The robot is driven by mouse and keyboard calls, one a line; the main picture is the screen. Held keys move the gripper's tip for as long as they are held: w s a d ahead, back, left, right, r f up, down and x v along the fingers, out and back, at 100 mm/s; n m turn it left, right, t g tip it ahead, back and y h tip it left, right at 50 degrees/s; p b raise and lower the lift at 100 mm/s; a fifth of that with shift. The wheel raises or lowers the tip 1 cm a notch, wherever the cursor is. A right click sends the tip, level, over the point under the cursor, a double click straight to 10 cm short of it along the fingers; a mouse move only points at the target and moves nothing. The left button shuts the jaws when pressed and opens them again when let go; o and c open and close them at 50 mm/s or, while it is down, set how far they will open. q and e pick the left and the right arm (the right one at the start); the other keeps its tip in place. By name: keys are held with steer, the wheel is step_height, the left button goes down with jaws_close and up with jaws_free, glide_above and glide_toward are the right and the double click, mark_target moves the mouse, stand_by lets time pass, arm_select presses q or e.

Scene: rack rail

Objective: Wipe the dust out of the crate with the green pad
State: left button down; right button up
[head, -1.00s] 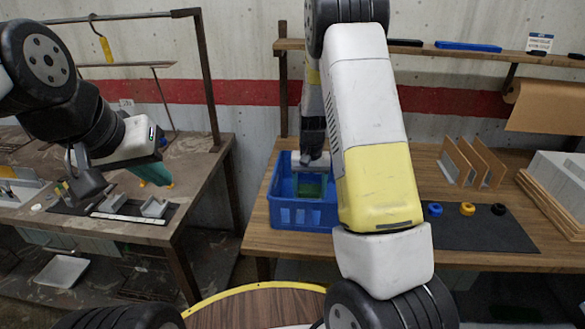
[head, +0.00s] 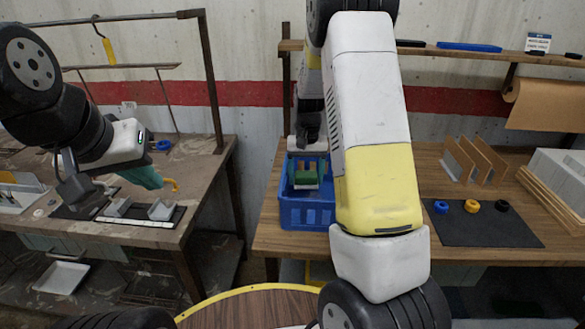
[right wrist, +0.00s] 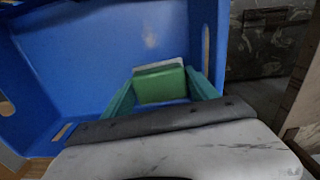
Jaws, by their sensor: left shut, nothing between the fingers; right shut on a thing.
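The blue crate (head: 307,216) stands on the wooden bench, left of my right forearm. The green pad (head: 306,178) is within the crate's outline; its height above the floor is hard to judge. My right gripper (head: 306,172) is shut on the pad. In the right wrist view, its teal fingers flank the pad (right wrist: 160,84), which has a pale backing along its top edge. A faint pale smudge, perhaps dust (right wrist: 150,36), shows on the crate's blue surface beyond the pad. My left gripper (head: 148,178) is shut and empty above the left table. My right forearm borders the crate's right side.
A dark mat (head: 482,223) with blue, yellow and black rings lies right of my forearm. Wooden dividers (head: 470,160) stand behind it. A metal-framed table (head: 205,170) with small fixtures is at left. A shelf runs along the back wall.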

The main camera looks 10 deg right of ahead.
steer(key=shift+r, duration=1.5)
